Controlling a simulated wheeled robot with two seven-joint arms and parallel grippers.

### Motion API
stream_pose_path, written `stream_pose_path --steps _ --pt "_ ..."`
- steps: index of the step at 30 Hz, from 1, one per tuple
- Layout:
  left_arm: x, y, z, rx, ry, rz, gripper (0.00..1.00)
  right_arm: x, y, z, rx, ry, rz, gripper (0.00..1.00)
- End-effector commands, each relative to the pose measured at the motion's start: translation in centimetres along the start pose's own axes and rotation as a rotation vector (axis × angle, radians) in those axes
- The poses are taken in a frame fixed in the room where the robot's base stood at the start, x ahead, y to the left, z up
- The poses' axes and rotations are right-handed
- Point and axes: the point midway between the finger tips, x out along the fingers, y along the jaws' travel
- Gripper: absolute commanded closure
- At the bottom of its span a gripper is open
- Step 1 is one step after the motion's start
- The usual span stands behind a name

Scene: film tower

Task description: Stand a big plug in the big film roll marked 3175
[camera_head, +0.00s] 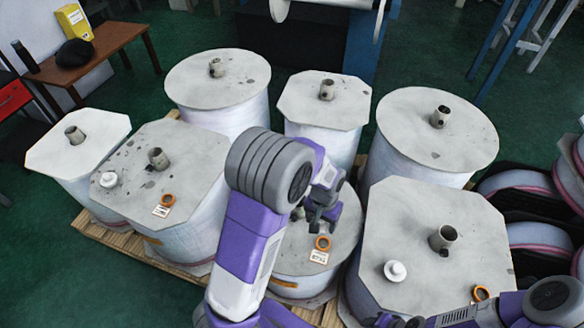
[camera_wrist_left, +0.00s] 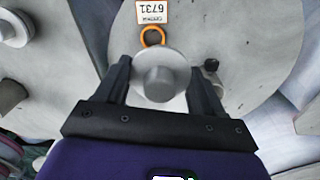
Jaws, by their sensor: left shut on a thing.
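My left gripper (camera_head: 318,210) is over the front middle film roll (camera_head: 345,240). In the left wrist view the gripper (camera_wrist_left: 160,82) is shut on a pale grey plug (camera_wrist_left: 158,72), a wide disc with a round knob, one finger on each side. A white plug (camera_head: 395,270) stands on the right front roll (camera_head: 430,210). My right gripper (camera_head: 388,321) is partly visible, its jaws unclear.
Several other rolls with upright cores crowd the pallet (camera_head: 140,252). The left front roll (camera_head: 195,160) carries a small pale plug (camera_head: 108,180), an orange ring and a label. More rolls lie sideways in a dark rack (camera_head: 530,262) at right. The green floor is clear at lower left.

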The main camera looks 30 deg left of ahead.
Motion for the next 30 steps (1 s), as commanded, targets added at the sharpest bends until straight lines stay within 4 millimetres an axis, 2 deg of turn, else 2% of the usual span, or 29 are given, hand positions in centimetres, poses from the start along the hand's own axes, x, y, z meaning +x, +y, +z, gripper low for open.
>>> stream_pose_path --steps 5,8,15,22,30 --pt "-1.7 -2.2 -2.7 -0.204 0.003 -0.008 0.62 -3.8 -1.4 0.2 0.001 -0.002 0.001 0.57" --pt "-2.4 -4.3 -4.6 -0.374 0.007 -0.01 0.62 -6.3 -2.3 0.3 0.002 -0.002 0.001 0.57" --pt "-2.3 -9.2 -7.5 -0.74 0.018 -0.006 0.62 -11.1 -4.1 0.5 0.002 -0.001 0.001 0.57" --pt "-1.6 -11.5 -8.5 -0.912 0.022 0.0 0.62 -12.8 -4.8 0.6 0.001 -0.001 0.001 0.57" --pt "-0.3 -11.8 -8.6 -0.935 0.023 0.002 0.62 -12.1 -4.5 0.6 0.002 -0.001 0.001 0.57"
